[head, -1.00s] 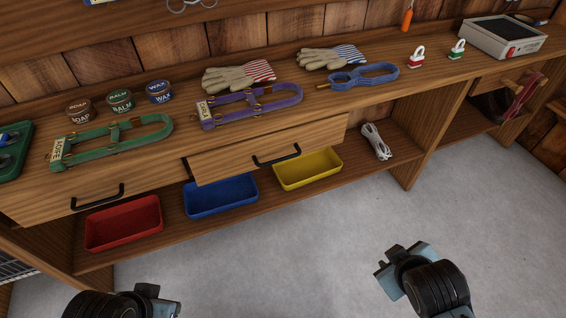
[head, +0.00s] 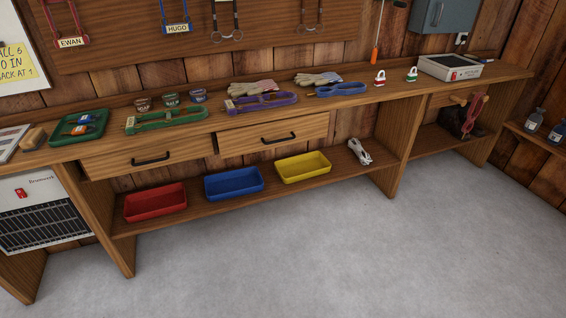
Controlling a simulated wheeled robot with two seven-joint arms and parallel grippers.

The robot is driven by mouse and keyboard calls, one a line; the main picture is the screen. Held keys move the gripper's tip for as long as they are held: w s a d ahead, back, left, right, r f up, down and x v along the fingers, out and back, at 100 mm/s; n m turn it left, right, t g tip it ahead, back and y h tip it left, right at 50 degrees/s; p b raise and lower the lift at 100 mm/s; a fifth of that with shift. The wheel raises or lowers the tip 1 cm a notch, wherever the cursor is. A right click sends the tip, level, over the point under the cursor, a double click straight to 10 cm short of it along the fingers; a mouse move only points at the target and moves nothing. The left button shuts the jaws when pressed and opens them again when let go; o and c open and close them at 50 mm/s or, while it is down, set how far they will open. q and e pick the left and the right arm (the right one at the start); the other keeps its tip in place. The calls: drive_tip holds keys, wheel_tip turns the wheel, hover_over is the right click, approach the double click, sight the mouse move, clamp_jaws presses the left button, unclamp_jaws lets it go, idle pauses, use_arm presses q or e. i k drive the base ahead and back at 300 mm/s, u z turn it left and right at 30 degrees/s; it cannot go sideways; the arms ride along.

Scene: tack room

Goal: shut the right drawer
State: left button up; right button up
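The right drawer (head: 248,140) sits under the bench top, right of the left drawer (head: 112,160). Its wooden front stands out a little from the bench, with a dark gap at its left edge, so it is partly open. A black bar handle (head: 278,138) is on its front. The left drawer looks flush and has its own black handle (head: 151,159). Neither of my grippers shows in the head view now.
Red (head: 155,203), blue (head: 234,184) and yellow (head: 303,167) trays stand on the lower shelf below the drawers. Halters, gloves and tins lie on the bench top (head: 400,95). The grey floor (head: 330,255) in front is clear.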

sight(246, 140)
drive_tip(key=u, duration=0.6)
drive_tip(key=i, duration=1.4)
drive_tip(key=z, duration=1)
drive_tip(key=i, duration=0.25)
drive_tip(key=z, duration=0.2)
